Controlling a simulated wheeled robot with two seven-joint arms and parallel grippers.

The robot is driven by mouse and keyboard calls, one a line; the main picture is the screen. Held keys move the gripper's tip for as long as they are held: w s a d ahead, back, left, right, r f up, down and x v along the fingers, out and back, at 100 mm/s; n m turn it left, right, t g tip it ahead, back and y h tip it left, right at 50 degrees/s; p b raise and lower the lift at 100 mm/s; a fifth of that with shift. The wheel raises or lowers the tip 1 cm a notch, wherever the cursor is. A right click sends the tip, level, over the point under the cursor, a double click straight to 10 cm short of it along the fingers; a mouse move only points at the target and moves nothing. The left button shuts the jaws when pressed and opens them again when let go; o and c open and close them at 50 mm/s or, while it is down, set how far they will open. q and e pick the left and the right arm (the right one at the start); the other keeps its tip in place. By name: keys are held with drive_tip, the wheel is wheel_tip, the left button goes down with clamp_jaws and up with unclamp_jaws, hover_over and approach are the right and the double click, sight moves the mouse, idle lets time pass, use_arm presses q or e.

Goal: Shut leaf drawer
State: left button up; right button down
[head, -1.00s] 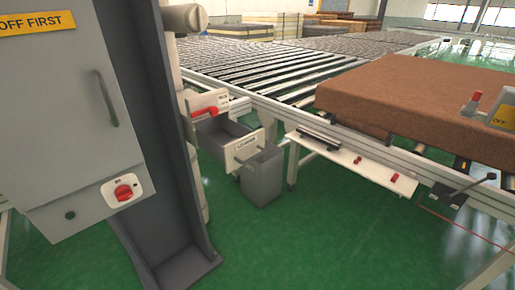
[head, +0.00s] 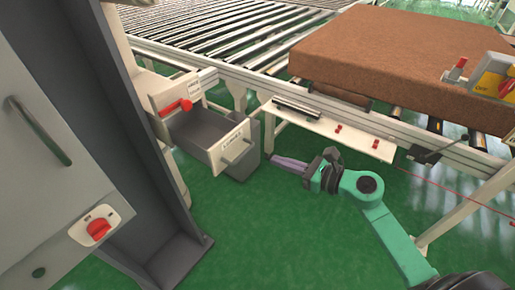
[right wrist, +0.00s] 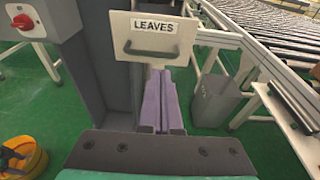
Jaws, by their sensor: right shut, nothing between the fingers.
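The leaf drawer is pulled open beside the roller line. Its pale front (head: 232,144), labelled LEAVES, and grey inside (head: 197,130) show in the head view. In the right wrist view the drawer front (right wrist: 135,28) stands straight ahead, with its dark bar handle (right wrist: 152,53) below the label. My right gripper (head: 275,160) has purple fingers. They are shut and empty, pointing toward the drawer, to the right of its front in the head view. In the wrist view the fingertips (right wrist: 159,72) appear just below the handle; I cannot tell whether they touch. My left gripper is not in view.
A grey bin (right wrist: 213,103) stands right of the fingers in the wrist view. A grey column (head: 105,110) and a cabinet with a red switch (head: 98,228) stand left. A brown mattress (head: 385,50) lies on the rollers. A yellow bucket (right wrist: 30,158) sits lower left in the wrist view.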

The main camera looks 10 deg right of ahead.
drive_tip(key=p+x, duration=0.2)
drive_tip(key=x, duration=0.5)
drive_tip(key=shift+r, duration=0.15)
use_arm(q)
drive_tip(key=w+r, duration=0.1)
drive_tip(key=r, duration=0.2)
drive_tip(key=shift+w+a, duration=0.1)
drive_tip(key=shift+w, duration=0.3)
use_arm(e)
drive_tip(key=shift+w+a+f, duration=0.3)
drive_tip(key=shift+a, duration=0.05)
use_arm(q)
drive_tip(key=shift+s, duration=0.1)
